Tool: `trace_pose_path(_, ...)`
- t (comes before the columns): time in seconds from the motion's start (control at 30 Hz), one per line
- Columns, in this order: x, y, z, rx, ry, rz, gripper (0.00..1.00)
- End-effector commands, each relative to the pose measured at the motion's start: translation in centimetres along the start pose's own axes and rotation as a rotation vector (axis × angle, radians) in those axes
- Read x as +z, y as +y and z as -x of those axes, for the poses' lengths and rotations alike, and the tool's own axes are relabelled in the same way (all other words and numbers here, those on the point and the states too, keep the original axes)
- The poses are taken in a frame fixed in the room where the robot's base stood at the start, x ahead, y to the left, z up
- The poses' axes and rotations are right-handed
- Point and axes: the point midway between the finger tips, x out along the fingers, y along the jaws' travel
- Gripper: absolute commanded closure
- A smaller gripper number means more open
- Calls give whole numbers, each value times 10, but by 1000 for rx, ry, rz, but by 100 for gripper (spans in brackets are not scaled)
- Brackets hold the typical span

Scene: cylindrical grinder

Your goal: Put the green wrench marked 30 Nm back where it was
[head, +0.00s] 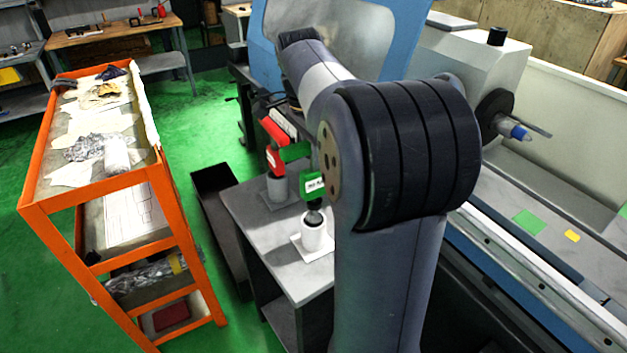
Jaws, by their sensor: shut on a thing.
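A green wrench (313,183) with a white label stands upright, its dark lower end at a white cylindrical holder (313,236) near the front of a grey table (262,236). The label is too small to read surely. I cannot tell whether it is fully seated. A red wrench (275,160) with a white label stands at a grey holder (276,188) behind and to the left. Another green piece (295,152) shows between them; I cannot tell what it belongs to. My arm crosses the picture to the right of the green wrench and covers the table's right side. My gripper is hidden.
An orange trolley (95,192) with rags and crumpled wrapping stands at left. A dark open bin (218,215) sits between it and the table. The blue and grey grinder (470,55) fills the back and right. Green floor is free around the trolley.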

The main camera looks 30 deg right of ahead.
Motion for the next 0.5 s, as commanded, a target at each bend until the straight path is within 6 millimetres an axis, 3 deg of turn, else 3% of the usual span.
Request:
trace_pose_path(0.1,2,0,-19,0,0,0,100)
trace_pose_path(0.27,3,0,-30,-2,1,-1,100)
trace_pose_path(0.5,7,0,-61,0,1,0,100)
